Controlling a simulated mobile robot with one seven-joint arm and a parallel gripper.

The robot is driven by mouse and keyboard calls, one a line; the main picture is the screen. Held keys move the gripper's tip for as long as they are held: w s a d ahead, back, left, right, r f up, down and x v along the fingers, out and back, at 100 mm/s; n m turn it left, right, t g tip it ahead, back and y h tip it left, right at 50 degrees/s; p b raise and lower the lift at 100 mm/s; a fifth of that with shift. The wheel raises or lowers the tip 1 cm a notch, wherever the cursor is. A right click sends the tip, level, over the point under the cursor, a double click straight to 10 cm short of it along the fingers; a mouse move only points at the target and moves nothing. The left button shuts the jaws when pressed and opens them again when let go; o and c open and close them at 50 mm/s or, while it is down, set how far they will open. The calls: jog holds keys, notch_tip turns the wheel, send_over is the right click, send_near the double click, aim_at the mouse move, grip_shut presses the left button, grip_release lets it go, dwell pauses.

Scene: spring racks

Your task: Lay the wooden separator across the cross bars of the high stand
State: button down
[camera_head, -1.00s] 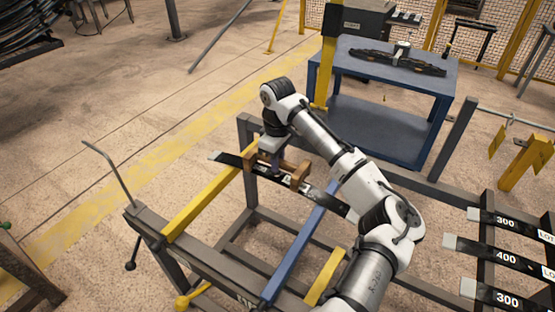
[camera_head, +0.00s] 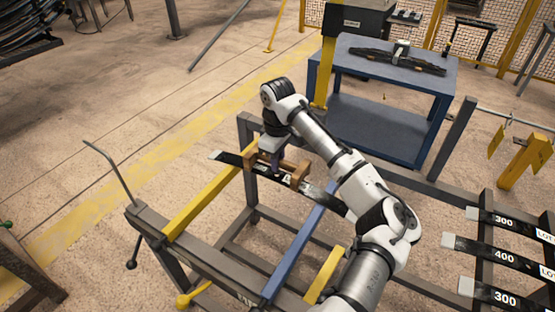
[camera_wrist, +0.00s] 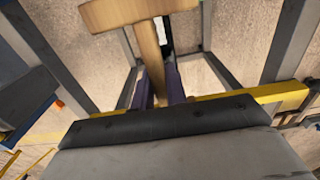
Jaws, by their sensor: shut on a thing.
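The wooden separator (camera_head: 299,175) is a brown piece with thicker end blocks, held in my gripper (camera_head: 274,163). In the wrist view the separator (camera_wrist: 150,45) runs up from between my gripper's two purple fingers (camera_wrist: 160,93), with a wide block at its far end. The high stand (camera_head: 205,262) is a dark grey frame with a yellow cross bar (camera_head: 205,203), a blue cross bar (camera_head: 297,257) and a second yellow bar (camera_head: 326,275). The separator is over the far part of the stand, close to a black leaf (camera_head: 232,159); whether they touch is unclear.
The black leaf spans from the left yellow bar towards my arm. Several labelled black leaves (camera_head: 505,257) lie on a rack at the right. A blue table (camera_head: 385,75) with a dark leaf pack stands behind. Open floor lies at the left.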

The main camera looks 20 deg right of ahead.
jog(key=shift+f+b, duration=0.5)
jog(key=shift+f, duration=0.7)
jog(key=c, duration=1.3)
grip_release()
jog(key=shift+r, duration=0.1)
notch_tip(320, 180, up, 14)
jog(key=shift+f+b, duration=0.2)
jog(key=shift+b, duration=0.2)
jog(key=shift+s+f, duration=0.1)
